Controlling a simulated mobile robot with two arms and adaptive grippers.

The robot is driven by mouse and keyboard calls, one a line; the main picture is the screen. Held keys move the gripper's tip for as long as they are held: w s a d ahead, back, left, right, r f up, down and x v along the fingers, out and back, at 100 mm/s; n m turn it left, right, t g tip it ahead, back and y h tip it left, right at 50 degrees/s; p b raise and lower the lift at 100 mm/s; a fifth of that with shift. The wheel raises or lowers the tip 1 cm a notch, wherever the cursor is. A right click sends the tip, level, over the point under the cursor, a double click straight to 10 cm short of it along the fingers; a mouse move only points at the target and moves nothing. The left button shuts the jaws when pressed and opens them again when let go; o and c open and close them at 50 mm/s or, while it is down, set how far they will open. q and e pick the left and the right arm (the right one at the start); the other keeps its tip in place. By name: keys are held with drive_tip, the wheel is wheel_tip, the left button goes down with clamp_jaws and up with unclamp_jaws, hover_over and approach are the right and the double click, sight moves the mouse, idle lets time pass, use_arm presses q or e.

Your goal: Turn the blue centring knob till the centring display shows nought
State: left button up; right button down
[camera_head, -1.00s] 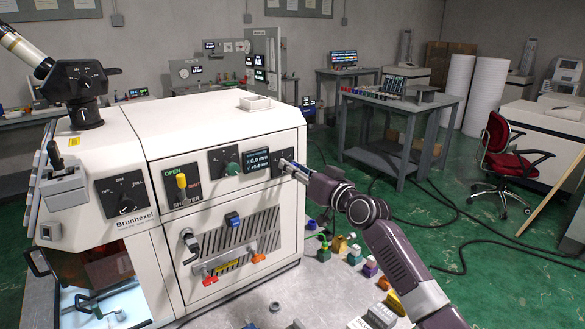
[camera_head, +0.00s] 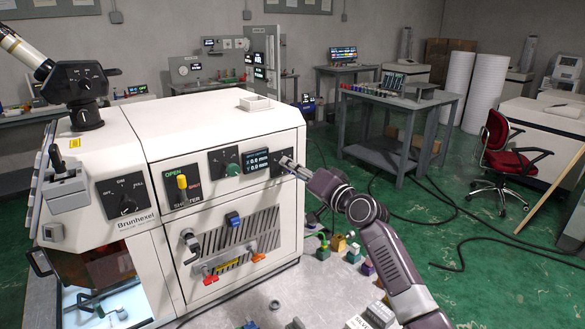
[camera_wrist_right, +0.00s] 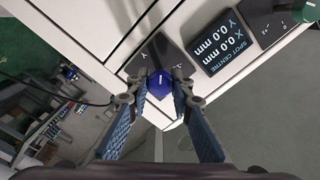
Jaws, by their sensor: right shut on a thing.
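The blue centring knob (camera_wrist_right: 160,84) sits on a dark square plate (camera_wrist_right: 157,58) on the white machine's front. In the right wrist view it lies between the fingertips of my right gripper (camera_wrist_right: 160,92), which is shut on it. In the head view my right gripper (camera_head: 287,163) reaches the panel from the right and hides the knob. My left gripper is not in view.
Left of the display are a green knob (camera_head: 233,169) and a yellow shutter lever (camera_head: 182,186). Orange and red handles are lower on the machine. Several small coloured items (camera_head: 353,254) lie on the grey surface below my right arm.

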drive_tip(key=c, duration=1.7)
unclamp_jaws()
drive_tip(key=shift+d, duration=0.1)
drive_tip(key=v, duration=1.2)
